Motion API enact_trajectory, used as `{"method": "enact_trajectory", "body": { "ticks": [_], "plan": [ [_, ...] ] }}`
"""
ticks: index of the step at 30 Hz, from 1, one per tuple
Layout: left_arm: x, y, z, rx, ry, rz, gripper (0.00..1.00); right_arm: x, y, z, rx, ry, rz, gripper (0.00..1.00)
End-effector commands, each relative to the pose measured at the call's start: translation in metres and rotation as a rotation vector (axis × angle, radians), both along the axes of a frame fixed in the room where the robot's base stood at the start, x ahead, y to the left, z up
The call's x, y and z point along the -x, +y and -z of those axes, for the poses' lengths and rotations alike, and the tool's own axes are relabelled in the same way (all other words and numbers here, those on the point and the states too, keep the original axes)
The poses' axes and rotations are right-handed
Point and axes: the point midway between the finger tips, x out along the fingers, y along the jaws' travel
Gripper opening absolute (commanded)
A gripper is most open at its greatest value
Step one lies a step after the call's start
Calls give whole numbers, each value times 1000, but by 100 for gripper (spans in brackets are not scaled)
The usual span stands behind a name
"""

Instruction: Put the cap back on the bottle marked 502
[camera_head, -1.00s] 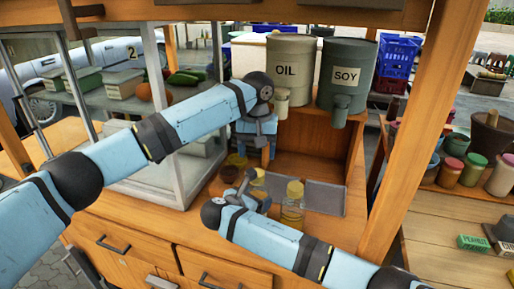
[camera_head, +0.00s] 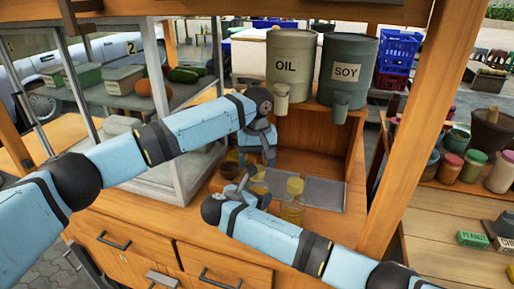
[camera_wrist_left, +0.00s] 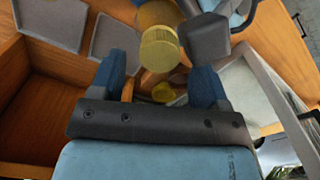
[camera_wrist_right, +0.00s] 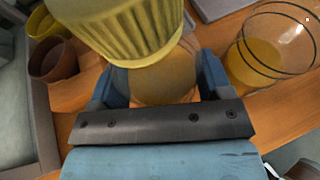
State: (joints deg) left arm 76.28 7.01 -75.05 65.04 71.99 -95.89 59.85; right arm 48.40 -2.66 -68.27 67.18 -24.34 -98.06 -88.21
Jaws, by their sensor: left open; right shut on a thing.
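A bottle with a ribbed yellow cap-like top (camera_wrist_right: 130,30) and a clear body with amber contents is in my right gripper (camera_wrist_right: 160,78). It also shows in the left wrist view (camera_wrist_left: 160,50) and the head view (camera_head: 258,181). No 502 marking is readable. My right gripper is shut on this bottle's body. My left gripper (camera_wrist_left: 163,80) is open and empty, above the counter close to the bottle; in the head view its fingers (camera_head: 257,160) are just above the bottle top. A small yellow object (camera_wrist_left: 164,92) shows below, between its fingers; I cannot tell what it is.
A grey tray (camera_head: 323,192) lies behind. The OIL (camera_head: 290,68) and SOY (camera_head: 346,72) containers stand above.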

Motion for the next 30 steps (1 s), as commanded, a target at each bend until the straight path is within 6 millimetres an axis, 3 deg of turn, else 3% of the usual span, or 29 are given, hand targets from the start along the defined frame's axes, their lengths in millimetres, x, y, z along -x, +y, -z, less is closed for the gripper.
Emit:
{"method": "enact_trajectory", "body": {
  "ticks": [6,17,24,30],
  "plan": [
    [0,0,23,-1,1,1,69,0,0,0,0,0,0,6],
    [0,0,28,1,0,1,69,0,0,0,0,0,0,6],
    [0,0,28,1,0,1,19,0,0,0,0,0,0,6],
    [0,0,27,1,0,8,18,0,0,0,0,0,0,6]
  ]
}}
